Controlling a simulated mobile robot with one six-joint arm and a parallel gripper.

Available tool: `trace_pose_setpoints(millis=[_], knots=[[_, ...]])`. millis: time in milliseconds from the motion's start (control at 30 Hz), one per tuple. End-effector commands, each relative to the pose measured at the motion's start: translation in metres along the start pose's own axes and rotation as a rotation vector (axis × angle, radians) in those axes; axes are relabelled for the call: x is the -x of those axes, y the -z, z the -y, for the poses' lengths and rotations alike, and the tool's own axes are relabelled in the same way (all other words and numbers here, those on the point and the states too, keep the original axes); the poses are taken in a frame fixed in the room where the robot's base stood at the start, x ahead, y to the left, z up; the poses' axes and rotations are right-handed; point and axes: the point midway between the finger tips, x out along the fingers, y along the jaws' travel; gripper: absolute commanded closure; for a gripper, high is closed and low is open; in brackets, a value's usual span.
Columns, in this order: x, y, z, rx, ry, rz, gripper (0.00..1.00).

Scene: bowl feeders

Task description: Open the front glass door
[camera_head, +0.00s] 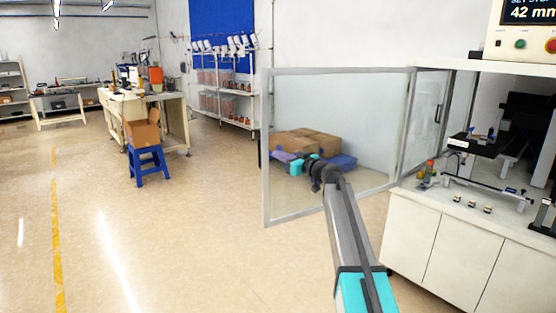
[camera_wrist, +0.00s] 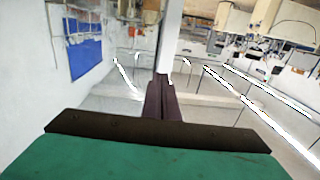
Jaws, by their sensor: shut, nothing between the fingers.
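The front glass door (camera_head: 345,100), a clear pane in a grey metal frame, stands swung out from the white machine cabinet, joined on its right side. Its free left post (camera_head: 266,140) is out over the floor. My gripper (camera_head: 277,155) is low by the pane, pointing left toward that post. In the wrist view, the dark fingers (camera_wrist: 161,82) are together with nothing between them. A pale upright post (camera_wrist: 169,45) stands right at or just beyond the fingertips. I cannot tell whether they touch it. A door handle (camera_head: 438,113) shows on the side panel.
Cardboard boxes (camera_head: 305,145) show through the glass. The cabinet top (camera_head: 445,200) carries fixtures and small parts at the right. A blue stool (camera_head: 148,165) with a box and a workbench (camera_head: 178,115) stand left. The floor (camera_head: 170,250) left of the door is clear.

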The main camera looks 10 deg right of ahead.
Motion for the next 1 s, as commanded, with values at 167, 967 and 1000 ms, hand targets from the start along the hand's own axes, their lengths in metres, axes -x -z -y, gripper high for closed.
trace_pose_setpoints(millis=[167,967,1000], knots=[[0.017,-0.001,0.003,0.000,-0.002,0.000,1.00],[0.097,-0.001,0.024,0.000,-0.003,0.000,1.00],[0.099,-0.001,0.025,0.000,-0.003,0.000,1.00]])
